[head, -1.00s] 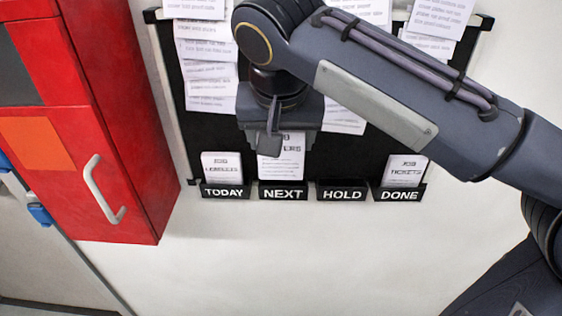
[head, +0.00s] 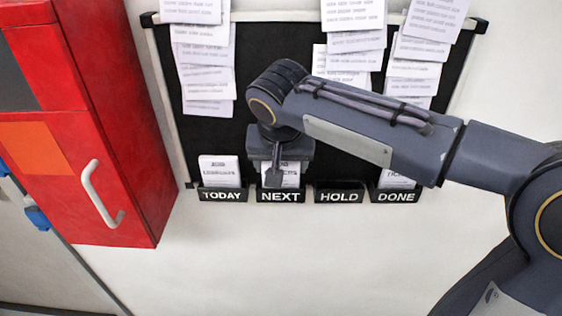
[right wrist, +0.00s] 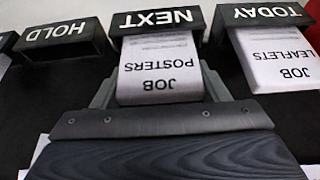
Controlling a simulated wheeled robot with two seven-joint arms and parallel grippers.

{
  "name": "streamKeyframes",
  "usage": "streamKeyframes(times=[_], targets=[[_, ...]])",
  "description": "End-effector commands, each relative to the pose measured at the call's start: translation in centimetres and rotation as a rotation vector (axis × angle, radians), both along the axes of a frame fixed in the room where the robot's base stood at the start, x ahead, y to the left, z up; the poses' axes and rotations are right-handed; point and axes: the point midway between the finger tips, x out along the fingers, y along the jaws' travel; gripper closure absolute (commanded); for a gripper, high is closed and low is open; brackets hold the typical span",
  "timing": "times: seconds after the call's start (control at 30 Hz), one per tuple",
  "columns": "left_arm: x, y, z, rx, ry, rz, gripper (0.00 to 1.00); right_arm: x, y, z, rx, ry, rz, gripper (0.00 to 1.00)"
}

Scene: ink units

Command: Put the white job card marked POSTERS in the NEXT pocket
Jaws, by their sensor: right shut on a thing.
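The white POSTERS job card (right wrist: 160,72) is upright at the NEXT pocket (right wrist: 155,20), with its lower end inside the pocket mouth in the right wrist view, which is upside down. In the head view the card (head: 291,173) is mostly hidden by my right gripper. My right gripper (head: 273,180) is shut on the card, just above the NEXT pocket (head: 281,196); its fingers lie along the card's two sides in the wrist view. My left gripper is not in view.
The TODAY pocket (head: 222,195) holds a LEAFLETS card (head: 220,173). The HOLD pocket (head: 339,196) looks empty. The DONE pocket (head: 396,196) holds a card, partly behind my right arm. Papers hang on the black board above. A red cabinet (head: 120,130) stands at the left.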

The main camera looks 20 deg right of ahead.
Motion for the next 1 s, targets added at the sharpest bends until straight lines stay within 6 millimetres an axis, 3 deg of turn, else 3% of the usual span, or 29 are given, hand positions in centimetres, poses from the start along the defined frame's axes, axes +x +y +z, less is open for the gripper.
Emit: streamKeyframes(times=[0.13, 0.17, 0.33, 0.7, 1.0], targets=[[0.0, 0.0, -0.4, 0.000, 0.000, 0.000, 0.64, 0.0, 0.0, -0.4, 0.000, 0.000, 0.000, 0.55], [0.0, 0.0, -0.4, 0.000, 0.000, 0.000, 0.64, 0.0, 0.0, -0.4, 0.000, 0.000, 0.000, 0.31], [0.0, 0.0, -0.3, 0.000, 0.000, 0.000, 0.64, 0.0, 0.0, -0.3, 0.000, 0.000, 0.000, 0.10], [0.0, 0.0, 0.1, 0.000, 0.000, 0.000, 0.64, -0.1, 0.1, 0.4, 0.000, -0.002, 0.000, 0.10], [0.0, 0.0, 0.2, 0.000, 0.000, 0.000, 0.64, -2.4, 0.8, 5.8, 0.002, -0.005, 0.002, 0.10]])
